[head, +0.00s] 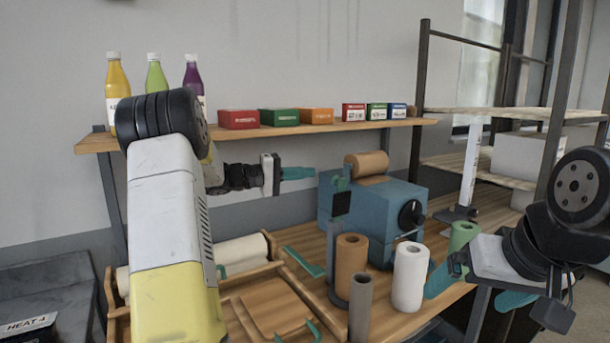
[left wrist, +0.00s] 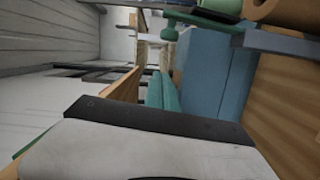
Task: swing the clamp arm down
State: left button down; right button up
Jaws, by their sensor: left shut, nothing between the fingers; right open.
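A blue machine (head: 372,222) stands on the wooden bench, with a brown roll (head: 367,163) on top and a black knob on its front. A small green part (head: 340,183), which looks like the clamp arm, is at its upper left edge above a dark block; its exact angle is hard to tell. In the left wrist view a green bar (left wrist: 205,20) shows beside the blue machine (left wrist: 215,75). My left gripper (head: 298,173) is shut and empty, its teal fingertips pointing right, just left of the green part and apart from it. My right gripper (head: 476,290) is open and empty at the front right.
A shelf (head: 300,131) with bottles and small boxes runs behind my left gripper. A wooden tray (head: 235,287) lies at left.

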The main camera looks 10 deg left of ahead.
pick_arm(q)
jog(key=d, duration=0.1)
jog(key=s+d, duration=0.1)
jog(key=d, duration=0.3)
jog(key=shift+s+f, duration=0.25)
jog(key=shift+f, duration=0.05)
jog(key=shift+s+r, duration=0.1)
